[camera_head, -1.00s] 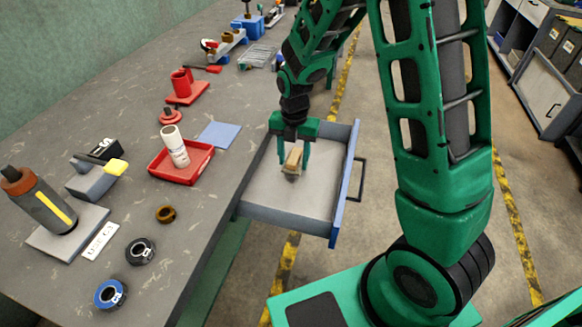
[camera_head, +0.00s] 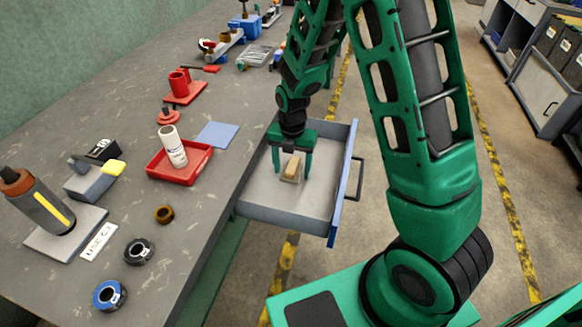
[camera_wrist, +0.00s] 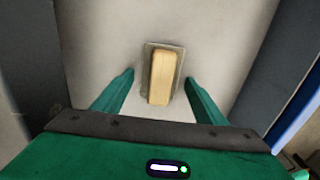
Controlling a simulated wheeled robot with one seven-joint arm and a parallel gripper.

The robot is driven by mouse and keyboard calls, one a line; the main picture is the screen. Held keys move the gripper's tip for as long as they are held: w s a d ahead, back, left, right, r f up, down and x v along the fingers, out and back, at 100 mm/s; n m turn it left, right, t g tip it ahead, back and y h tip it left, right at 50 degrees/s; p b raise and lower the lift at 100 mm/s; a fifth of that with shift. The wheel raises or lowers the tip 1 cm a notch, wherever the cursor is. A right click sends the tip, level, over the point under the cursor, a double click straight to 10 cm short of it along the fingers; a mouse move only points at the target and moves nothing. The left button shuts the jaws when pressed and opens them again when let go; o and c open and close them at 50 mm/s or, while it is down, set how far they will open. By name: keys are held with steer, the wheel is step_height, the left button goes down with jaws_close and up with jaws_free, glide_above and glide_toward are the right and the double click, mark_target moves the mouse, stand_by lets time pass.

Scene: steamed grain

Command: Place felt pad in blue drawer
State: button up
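The blue drawer (camera_head: 303,222) is pulled out from the workbench, with a pale grey floor inside. The felt pad (camera_head: 291,168), a tan block on a thin greyish base, lies in the drawer. In the wrist view the felt pad (camera_wrist: 162,77) rests flat on the drawer floor, ahead of my fingers. My gripper (camera_head: 291,175) is down inside the drawer. In the wrist view my gripper (camera_wrist: 158,80) has its two green fingers spread wide, one on each side of the pad's near end, with gaps between fingers and pad.
The workbench (camera_head: 195,235) stands left of the drawer. It holds a red tray (camera_head: 190,172) with a white cylinder (camera_head: 173,147), a blue sheet (camera_head: 217,135), tape rolls and several tools.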

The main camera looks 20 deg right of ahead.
mark_target(292, 166)
steer(key=shift+r, duration=0.1)
step_height(292, 166, up, 12)
steer(key=s+d+r+m, duration=0.8)
steer(key=s+d+m, duration=0.45)
steer(key=m, duration=0.45)
steer(key=s+d+r+m, duration=0.1)
steer(key=s+d+m, duration=0.2)
steer(key=s+m, duration=0.5)
steer(key=s+d+r+m, duration=0.1)
steer(key=s+d+m, duration=0.2)
steer(key=s+m, duration=0.5)
steer(key=shift+r+m, duration=0.25)
steer(key=shift+m, duration=0.85)
